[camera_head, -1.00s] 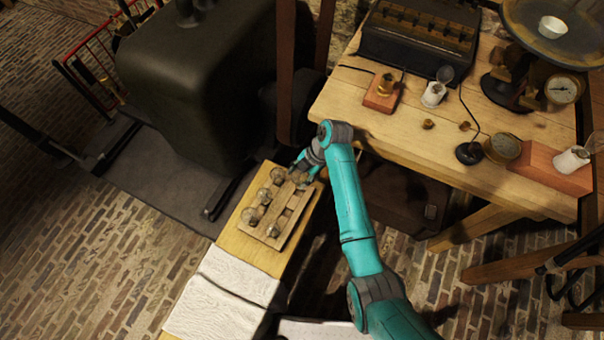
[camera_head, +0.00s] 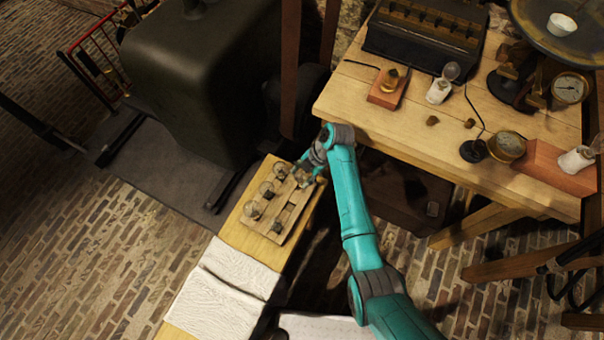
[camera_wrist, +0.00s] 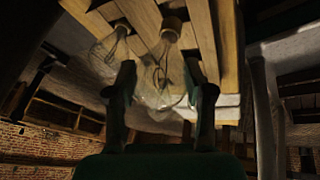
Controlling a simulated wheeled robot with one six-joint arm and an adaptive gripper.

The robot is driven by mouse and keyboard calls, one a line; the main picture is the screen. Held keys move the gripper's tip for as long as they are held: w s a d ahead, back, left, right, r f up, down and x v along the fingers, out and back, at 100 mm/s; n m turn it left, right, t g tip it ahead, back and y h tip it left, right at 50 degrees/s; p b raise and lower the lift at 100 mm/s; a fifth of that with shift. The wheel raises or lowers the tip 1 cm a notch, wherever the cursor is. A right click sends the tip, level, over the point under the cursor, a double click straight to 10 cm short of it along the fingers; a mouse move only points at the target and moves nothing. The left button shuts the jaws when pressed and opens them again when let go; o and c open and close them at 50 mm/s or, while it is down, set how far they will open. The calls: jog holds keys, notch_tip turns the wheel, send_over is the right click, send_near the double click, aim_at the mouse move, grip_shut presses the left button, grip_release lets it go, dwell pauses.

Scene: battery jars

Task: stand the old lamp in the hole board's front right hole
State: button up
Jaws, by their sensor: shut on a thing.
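The hole board (camera_head: 263,236) lies on a narrow yellow bench, with several clear glass lamps along its left row, among them one lamp (camera_head: 266,190) in the middle. My gripper (camera_head: 310,176) is low over the board's far right end. In the wrist view my gripper (camera_wrist: 162,88) is shut on a clear glass lamp (camera_wrist: 165,75), its fingers on either side of the bulb. The held lamp's brass cap (camera_wrist: 171,27) is close to the board's slats; I cannot tell whether it sits in a hole. A second lamp (camera_wrist: 107,48) stands beside it.
A white cloth (camera_head: 222,293) covers the bench's near part. A wooden worktable (camera_head: 440,150) with instruments and small lamp stands is at the right. A large dark green machine (camera_head: 205,85) stands behind the bench.

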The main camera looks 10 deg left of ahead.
jog(key=shift+f, duration=1.65)
dwell(1.1)
jog(key=o, duration=1.4)
jog(key=shift+c, duration=0.2)
jog(key=v, duration=0.7)
jog(key=shift+r, duration=0.25)
jog(key=shift+d, duration=0.1)
